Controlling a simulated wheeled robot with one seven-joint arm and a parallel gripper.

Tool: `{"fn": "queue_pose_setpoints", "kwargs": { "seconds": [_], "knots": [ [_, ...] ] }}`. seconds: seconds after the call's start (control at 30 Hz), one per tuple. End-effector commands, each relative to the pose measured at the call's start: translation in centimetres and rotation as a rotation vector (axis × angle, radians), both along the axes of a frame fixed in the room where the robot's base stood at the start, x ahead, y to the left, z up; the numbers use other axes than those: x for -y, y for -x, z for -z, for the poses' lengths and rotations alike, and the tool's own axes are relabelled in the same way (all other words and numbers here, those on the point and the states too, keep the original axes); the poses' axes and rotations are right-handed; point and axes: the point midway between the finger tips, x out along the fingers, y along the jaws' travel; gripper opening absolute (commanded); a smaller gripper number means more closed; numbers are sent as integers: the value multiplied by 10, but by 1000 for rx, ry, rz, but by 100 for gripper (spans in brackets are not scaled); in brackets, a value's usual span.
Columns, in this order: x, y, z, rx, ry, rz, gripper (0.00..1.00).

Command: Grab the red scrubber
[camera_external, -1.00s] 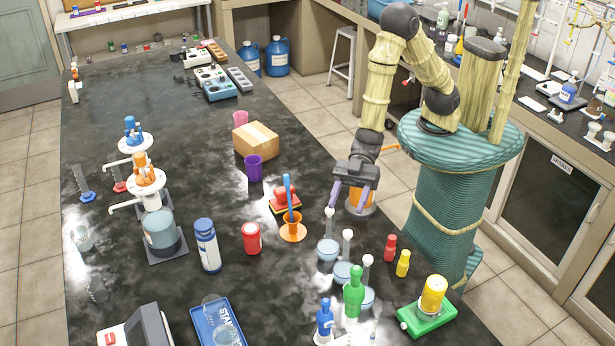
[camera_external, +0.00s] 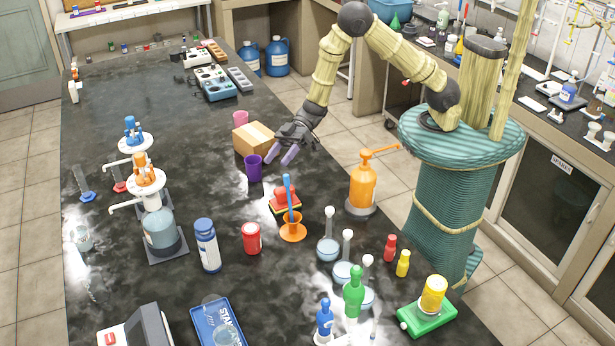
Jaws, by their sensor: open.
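The red scrubber (camera_external: 285,194) appears to be the red-topped piece with a dark and yellow lower part on the black bench, near the middle. An orange holder (camera_external: 293,231) with a blue upright stick (camera_external: 288,190) stands in front of it and hides part of it. My gripper (camera_external: 279,157) is open and empty. It is above the bench, behind the scrubber in the picture and apart from it, close to the cardboard box and the purple cup.
A cardboard box (camera_external: 253,139) and a purple cup (camera_external: 253,168) stand left of my gripper. An orange pump bottle (camera_external: 362,185) stands to the right. Several round flasks (camera_external: 328,248) and a red jar (camera_external: 251,238) are nearer the camera.

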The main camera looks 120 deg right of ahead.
Motion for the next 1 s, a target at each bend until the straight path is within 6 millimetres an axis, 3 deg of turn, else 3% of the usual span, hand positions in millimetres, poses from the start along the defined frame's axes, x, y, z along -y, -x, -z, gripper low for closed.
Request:
{"fn": "queue_pose_setpoints", "kwargs": {
  "seconds": [0.2, 0.3, 0.47, 0.7, 1.0],
  "knots": [
    [13, 38, 8, -46, -273, -22, 55],
    [0, 51, 37, -146, -504, 55, 55],
    [-11, 73, 64, -291, -883, 183, 55],
    [-24, 110, 96, -511, -1596, 405, 55],
    [-22, 149, 113, -657, -2478, 586, 55]
  ]
}}
